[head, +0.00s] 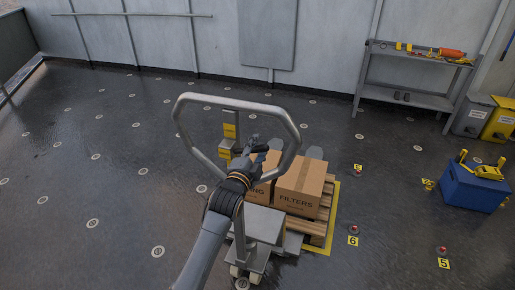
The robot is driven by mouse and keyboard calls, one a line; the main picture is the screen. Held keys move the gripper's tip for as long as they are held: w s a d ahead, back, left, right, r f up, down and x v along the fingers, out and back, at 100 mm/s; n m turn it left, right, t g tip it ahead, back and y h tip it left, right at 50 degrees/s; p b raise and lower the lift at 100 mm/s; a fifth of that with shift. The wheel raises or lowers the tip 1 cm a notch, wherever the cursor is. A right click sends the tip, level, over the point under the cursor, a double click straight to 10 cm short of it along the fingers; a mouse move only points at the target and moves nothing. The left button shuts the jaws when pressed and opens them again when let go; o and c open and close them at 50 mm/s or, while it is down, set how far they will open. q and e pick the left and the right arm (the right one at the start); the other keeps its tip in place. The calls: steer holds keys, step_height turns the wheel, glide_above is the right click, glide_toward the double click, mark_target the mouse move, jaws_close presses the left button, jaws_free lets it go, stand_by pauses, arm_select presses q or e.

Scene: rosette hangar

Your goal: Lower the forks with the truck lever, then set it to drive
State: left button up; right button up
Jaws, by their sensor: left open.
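The pallet truck's grey loop handle (177,121) stands upright near the middle of the head view. Its grey body (265,222) is below, in front of a wooden pallet (315,228). Two cardboard boxes sit on the pallet, one marked FILTERS (302,184). My left gripper (262,145) is open, inside the loop's outline near its lower right side. I cannot tell whether it touches the handle. I cannot make out the lever; it may be hidden behind my gripper. The fork height cannot be judged. My right gripper is not in view.
A blue toolbox (472,189) with yellow parts stands at the right, near numbered yellow floor markers (353,241). A grey shelf (409,96) and bins (474,116) stand along the back right. The floor at the left (90,190) is clear.

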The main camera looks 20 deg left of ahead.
arm_select(q)
steer(key=shift+c, duration=0.3)
jaws_close()
steer(key=shift+f, duration=0.1)
steer(key=f+m, duration=0.1)
steer(key=f+m+b, duration=0.1)
steer(key=m, duration=0.1)
steer(key=f+m, duration=0.1)
steer(key=shift+d, duration=0.3)
steer(key=shift+o, duration=0.3)
jaws_free()
